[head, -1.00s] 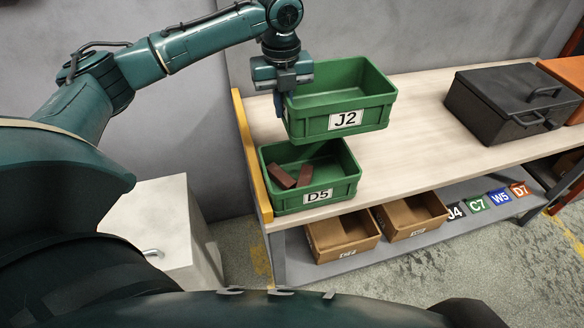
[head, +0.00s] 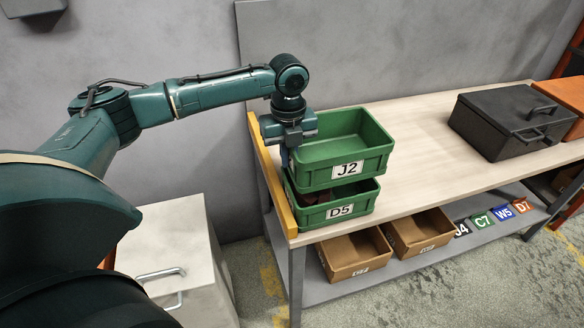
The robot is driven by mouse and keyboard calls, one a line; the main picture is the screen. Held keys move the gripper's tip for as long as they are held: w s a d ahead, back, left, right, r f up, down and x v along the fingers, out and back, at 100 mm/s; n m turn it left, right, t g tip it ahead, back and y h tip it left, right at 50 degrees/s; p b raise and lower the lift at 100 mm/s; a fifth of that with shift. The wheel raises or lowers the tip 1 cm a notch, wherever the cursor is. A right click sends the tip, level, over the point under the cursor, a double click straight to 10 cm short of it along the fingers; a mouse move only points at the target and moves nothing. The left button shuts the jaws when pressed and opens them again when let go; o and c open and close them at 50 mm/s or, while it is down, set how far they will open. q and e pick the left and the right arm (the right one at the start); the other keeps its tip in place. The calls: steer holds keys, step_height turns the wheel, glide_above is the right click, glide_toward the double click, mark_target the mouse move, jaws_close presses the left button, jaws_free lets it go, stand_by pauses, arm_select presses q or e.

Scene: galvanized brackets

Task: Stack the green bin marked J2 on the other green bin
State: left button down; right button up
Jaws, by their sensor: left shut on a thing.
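The green bin marked J2 (head: 347,169) is held level over the other green bin, marked D5 (head: 340,211), at the left end of the table. My left gripper (head: 287,155) is shut on J2's left wall. A dark strip of D5's inside shows below J2's front and right edges; I cannot tell whether the two bins touch. J2 hides most of D5's inside. J2 looks empty where I can see into it. My right gripper is not in view.
A yellow edge strip (head: 272,180) runs along the table's left end. A black lidded box (head: 510,120) stands at the right, beside an orange one (head: 565,92). Bare tabletop (head: 425,150) lies between. Brown bins (head: 355,255) sit on the lower shelf. A pale cabinet (head: 175,250) stands left.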

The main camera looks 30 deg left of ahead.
mark_target(289, 171)
arm_select(q)
steer(key=shift+f, duration=2)
steer(key=shift+f+p, duration=0.3)
steer(key=shift+f, duration=0.15)
steer(key=c, duration=1.6)
jaws_free()
step_height(289, 171, up, 13)
steer(key=shift+r+b, duration=0.1)
steer(key=shift+b, duration=0.4)
